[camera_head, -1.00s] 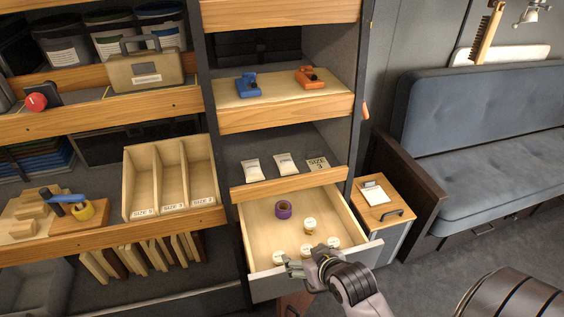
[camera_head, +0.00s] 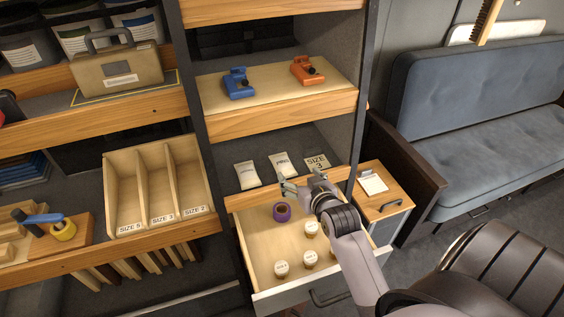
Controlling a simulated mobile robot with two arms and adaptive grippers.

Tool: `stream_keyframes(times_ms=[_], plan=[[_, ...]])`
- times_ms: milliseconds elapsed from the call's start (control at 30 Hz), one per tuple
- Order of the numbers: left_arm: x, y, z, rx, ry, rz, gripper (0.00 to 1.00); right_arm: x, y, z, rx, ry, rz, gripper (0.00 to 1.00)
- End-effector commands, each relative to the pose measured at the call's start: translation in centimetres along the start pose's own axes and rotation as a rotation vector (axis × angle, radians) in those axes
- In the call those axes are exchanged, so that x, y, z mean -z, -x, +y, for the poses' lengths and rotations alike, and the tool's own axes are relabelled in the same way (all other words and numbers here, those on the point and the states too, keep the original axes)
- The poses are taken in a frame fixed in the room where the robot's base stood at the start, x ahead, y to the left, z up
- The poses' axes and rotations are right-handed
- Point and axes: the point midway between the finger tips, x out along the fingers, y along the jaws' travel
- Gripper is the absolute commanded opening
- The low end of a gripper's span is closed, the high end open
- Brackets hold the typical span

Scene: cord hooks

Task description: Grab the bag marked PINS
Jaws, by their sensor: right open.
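The left-hand bag (camera_head: 247,176) has a label I cannot read. My right gripper (camera_head: 288,184) is open and empty, just in front of and below the right-hand bag, over the back of the drawer. I cannot tell whether it touches the shelf edge. My left gripper is not in view.
The open drawer (camera_head: 256,240) holds a purple tape roll (camera_head: 282,212) and several small jars. A shelf with a blue tool (camera_head: 238,84) and an orange tool (camera_head: 307,71) hangs above.

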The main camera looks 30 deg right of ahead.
Motion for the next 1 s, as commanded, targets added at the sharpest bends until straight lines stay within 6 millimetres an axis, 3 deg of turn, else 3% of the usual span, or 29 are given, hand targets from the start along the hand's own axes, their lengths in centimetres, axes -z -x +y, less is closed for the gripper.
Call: stream_keyframes(times_ms=[133,333,600,1000], plan=[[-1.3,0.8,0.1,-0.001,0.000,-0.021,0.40,0.2,-3.0,-0.1,0.001,0.000,-0.001,0.75],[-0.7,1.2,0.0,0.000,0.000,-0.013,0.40,0.1,-6.3,-0.1,0.001,0.000,-0.001,0.75],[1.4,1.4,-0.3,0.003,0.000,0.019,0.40,0.0,-8.1,-0.1,0.001,0.001,-0.001,0.75],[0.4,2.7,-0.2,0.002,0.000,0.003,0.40,-0.3,-12.3,-0.7,0.001,0.000,-0.001,0.75]])
